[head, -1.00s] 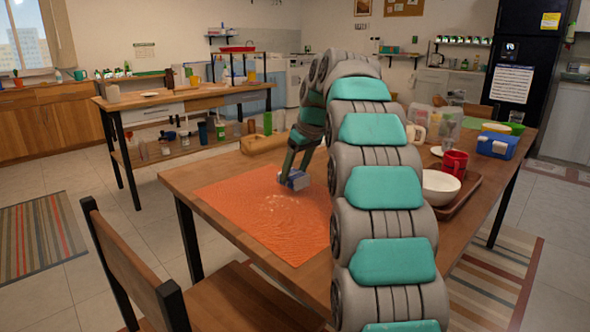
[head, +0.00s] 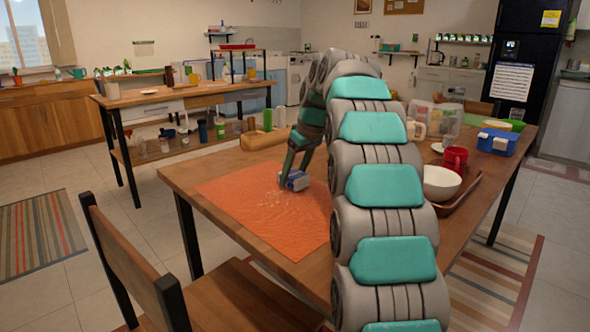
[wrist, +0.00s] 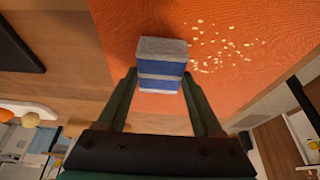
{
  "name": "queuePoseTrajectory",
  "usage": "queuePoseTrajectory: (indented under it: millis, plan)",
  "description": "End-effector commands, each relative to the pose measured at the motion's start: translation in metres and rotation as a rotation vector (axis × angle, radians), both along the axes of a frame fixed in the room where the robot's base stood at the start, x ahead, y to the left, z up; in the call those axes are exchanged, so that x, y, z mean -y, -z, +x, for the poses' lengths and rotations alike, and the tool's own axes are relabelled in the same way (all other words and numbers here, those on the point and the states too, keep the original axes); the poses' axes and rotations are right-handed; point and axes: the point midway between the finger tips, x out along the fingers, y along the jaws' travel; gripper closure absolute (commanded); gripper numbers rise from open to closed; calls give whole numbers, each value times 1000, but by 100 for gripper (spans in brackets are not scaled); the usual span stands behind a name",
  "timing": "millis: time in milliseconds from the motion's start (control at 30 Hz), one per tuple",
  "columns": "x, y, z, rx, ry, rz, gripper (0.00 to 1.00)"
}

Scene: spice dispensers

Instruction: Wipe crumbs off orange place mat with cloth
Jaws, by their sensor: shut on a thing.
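The orange place mat (head: 235,215) lies on the near left part of the wooden table. Pale crumbs (head: 277,200) are scattered on it, close to the cloth; in the wrist view the crumbs (wrist: 215,50) spread to the right of it. My gripper (head: 293,170) reaches down over the mat's far right part and is shut on a folded cloth (head: 298,183), blue with grey bands. In the wrist view the cloth (wrist: 160,50) sticks out beyond the fingertips (wrist: 159,78). The cloth is at or just above the mat; I cannot tell if it touches. My arm hides the mat's right edge.
A tan roll-like object (head: 263,140) lies at the table's far left edge. To the right are a white bowl (head: 440,183), a red mug (head: 455,160), a tray (head: 462,196) and a blue box (head: 497,141). A wooden chair (head: 130,260) stands at the near left.

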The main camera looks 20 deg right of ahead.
Motion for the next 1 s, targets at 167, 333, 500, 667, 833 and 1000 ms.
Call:
queuePoseTrajectory:
  millis: [167,333,500,667,833,1000]
  plan:
    - [0,4,0,0,0,0,94]
    - [0,7,0,0,0,0,94]
    - [0,8,0,0,0,0,94]
    - [-5,9,-2,-1,-1,-1,94]
    - [-17,8,-7,2,-1,-1,94]
    - [-29,7,-12,2,-2,-2,94]
